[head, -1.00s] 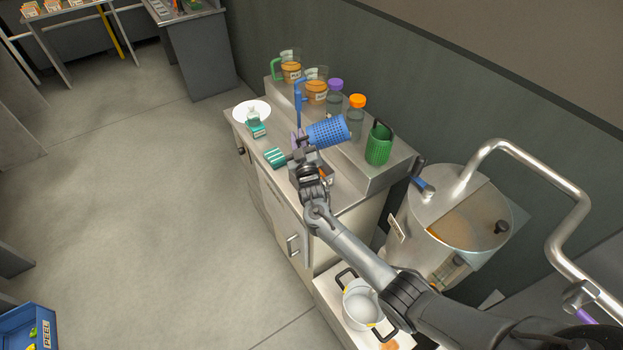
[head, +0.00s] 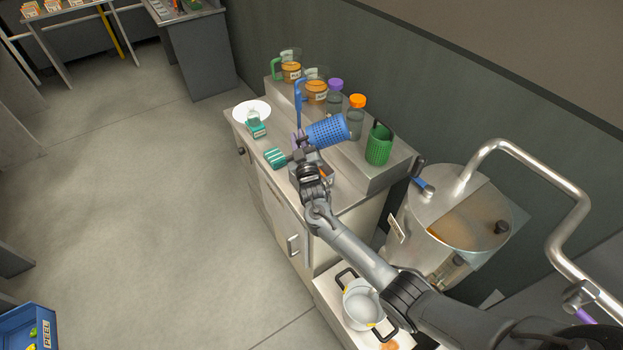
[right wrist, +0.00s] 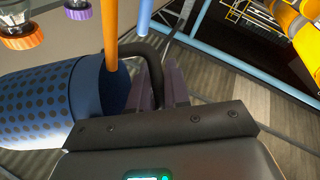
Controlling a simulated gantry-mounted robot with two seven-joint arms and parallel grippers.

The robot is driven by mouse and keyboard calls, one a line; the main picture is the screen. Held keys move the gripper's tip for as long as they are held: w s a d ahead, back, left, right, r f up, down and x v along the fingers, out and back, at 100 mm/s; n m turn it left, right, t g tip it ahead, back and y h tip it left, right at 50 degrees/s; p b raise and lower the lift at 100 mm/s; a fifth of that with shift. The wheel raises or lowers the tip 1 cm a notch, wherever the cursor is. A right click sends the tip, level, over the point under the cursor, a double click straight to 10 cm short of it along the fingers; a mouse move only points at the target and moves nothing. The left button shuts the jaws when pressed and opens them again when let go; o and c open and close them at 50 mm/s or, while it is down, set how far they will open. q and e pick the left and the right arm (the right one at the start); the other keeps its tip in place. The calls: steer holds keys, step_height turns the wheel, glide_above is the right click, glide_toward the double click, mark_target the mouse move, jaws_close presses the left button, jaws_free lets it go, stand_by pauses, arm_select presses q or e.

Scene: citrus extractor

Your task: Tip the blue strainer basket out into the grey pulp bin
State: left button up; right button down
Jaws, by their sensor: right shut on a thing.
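The blue strainer basket (head: 327,131), dotted with holes, is tilted on its side above the steel counter, by the raised shelf. My right gripper (head: 299,146) is shut on its dark curved handle. In the right wrist view the basket (right wrist: 40,104) fills the left side, and the handle runs to the purple fingers of my right gripper (right wrist: 160,88). A small grey container with something orange in it (head: 325,172) is partly hidden behind my right wrist; I cannot tell whether it is the pulp bin. My left gripper is not in view.
A green strainer basket (head: 379,146), an orange-capped bottle (head: 357,106), a purple-capped bottle (head: 335,98) and jugs (head: 317,90) stand on the raised shelf. A teal ribbed object (head: 275,157) is left of my wrist. A white plate (head: 252,111) lies at the far left end.

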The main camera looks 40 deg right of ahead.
stand_by(0.5)
steer(key=shift+n, duration=0.3)
stand_by(0.4)
stand_by(0.7)
steer(key=shift+f+n, duration=0.1)
steer(key=shift+n, duration=0.2)
stand_by(0.5)
steer(key=shift+y, duration=0.3)
stand_by(0.3)
stand_by(0.7)
steer(key=shift+n, duration=0.3)
stand_by(0.5)
steer(key=shift+f, duration=0.1)
stand_by(0.6)
steer(key=shift+n, duration=0.3)
stand_by(0.4)
